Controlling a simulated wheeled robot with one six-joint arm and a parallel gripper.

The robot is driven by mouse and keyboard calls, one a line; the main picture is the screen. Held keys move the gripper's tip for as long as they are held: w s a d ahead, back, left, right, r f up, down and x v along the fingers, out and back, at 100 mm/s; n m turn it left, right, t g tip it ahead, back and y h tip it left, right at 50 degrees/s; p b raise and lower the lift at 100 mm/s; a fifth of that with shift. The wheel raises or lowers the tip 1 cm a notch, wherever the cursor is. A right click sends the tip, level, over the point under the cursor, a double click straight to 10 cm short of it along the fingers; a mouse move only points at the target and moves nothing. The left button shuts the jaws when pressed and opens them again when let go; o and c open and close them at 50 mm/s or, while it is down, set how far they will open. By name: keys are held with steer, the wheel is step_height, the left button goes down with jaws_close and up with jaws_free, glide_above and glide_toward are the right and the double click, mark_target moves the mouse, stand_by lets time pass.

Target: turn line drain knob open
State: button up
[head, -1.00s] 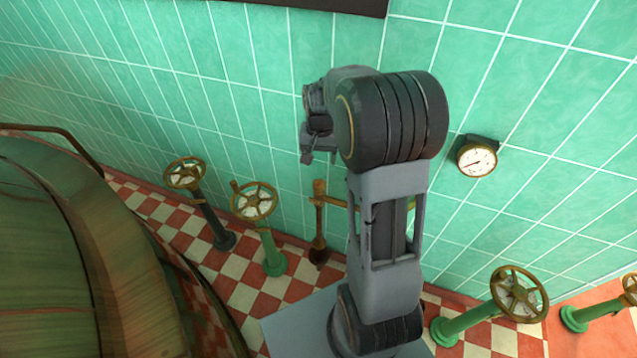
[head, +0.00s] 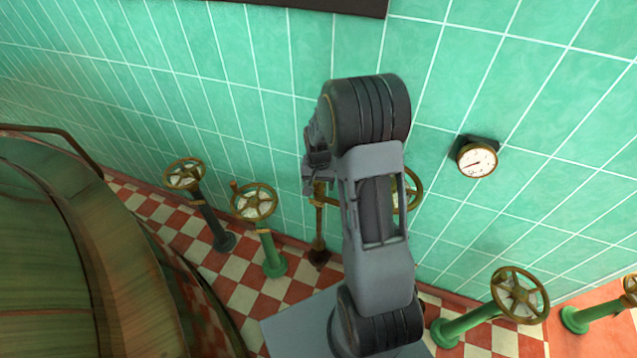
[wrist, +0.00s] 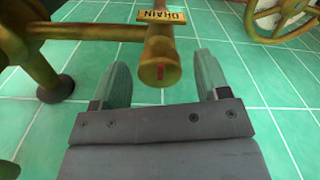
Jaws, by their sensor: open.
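My gripper (wrist: 163,66) is open, with one pale green finger on each side of the knob and a visible gap to each. I cannot tell how deep the knob sits between the fingers. In the head view the brass post (head: 318,222) stands below my gripper, whose jaws are hard to make out there.
Handwheel valves (head: 254,201) stand to the left, and another handwheel (head: 519,295) to the right. A wheel partly hidden by my arm also shows in the wrist view (wrist: 283,18). A dial gauge (head: 476,159) hangs on the green tiled wall.

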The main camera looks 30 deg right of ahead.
steer(key=shift+c, duration=0.5)
steer(key=c, duration=0.8)
steer(key=shift+c, duration=0.2)
steer(key=shift+n, duration=0.3)
steer(key=n+b, duration=0.1)
steer(key=n, duration=0.4)
steer(key=shift+n, duration=0.3)
steer(key=n, duration=0.5)
steer(key=shift+n, duration=0.3)
steer(key=o, duration=0.9)
